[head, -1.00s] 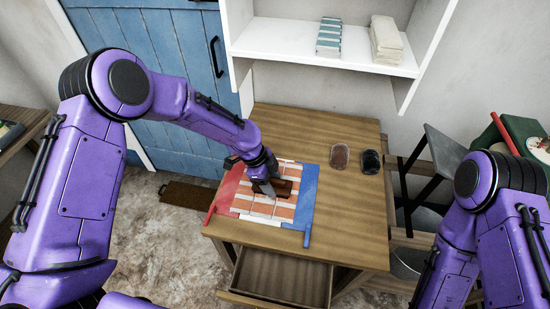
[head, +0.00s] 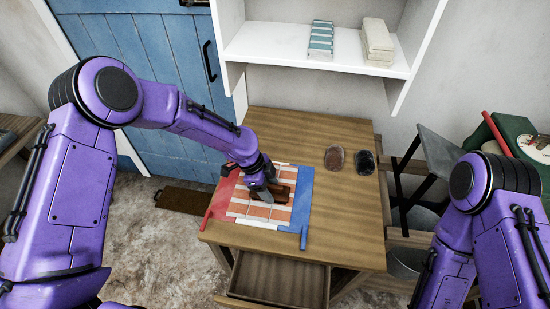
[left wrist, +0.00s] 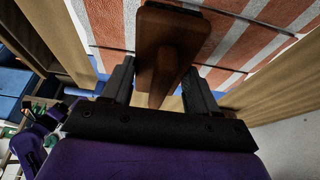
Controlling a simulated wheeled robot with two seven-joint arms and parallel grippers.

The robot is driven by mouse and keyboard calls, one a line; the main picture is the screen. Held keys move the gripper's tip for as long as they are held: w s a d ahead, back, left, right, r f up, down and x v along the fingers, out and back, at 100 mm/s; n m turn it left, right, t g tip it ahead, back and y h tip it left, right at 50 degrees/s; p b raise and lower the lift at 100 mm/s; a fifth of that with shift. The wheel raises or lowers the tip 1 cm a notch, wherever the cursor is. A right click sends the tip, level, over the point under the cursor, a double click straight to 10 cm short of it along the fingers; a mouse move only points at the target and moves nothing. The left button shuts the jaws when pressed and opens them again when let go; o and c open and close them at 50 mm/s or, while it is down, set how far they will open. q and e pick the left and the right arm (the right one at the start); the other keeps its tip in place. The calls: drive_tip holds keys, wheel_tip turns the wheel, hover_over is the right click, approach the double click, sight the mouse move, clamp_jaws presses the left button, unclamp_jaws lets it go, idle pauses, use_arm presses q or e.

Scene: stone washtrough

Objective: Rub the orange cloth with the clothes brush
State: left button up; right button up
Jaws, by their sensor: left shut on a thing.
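The orange-and-white striped cloth (head: 262,211) lies flat on the wooden table, between a red strip (head: 223,199) and a blue strip (head: 303,206). My left gripper (head: 270,192) is over the cloth, shut on the brown clothes brush (head: 283,190). In the left wrist view the brush (left wrist: 165,45) sits between the two fingers, with the striped cloth (left wrist: 235,35) beyond it. Whether the brush touches the cloth is hard to tell. My right arm shows at the right edge, but its gripper is out of view.
Two small dark round items, one brown (head: 334,158) and one black (head: 365,162), stand at the table's back right. The table drawer (head: 280,280) is open at the front. A white shelf (head: 300,50) hangs above the back. The table's right side (head: 350,220) is clear.

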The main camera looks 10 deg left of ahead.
use_arm(q)
drive_tip(key=r, duration=0.1)
drive_tip(key=r+p, duration=0.2)
drive_tip(key=shift+s+r, duration=0.25)
drive_tip(key=shift+r, duration=0.05)
wheel_tip(320, 180, up, 2)
drive_tip(key=shift+w+r+p, duration=0.1)
drive_tip(key=shift+p, duration=0.85)
drive_tip(key=shift+r+p, duration=0.9)
drive_tip(key=shift+r, duration=0.2)
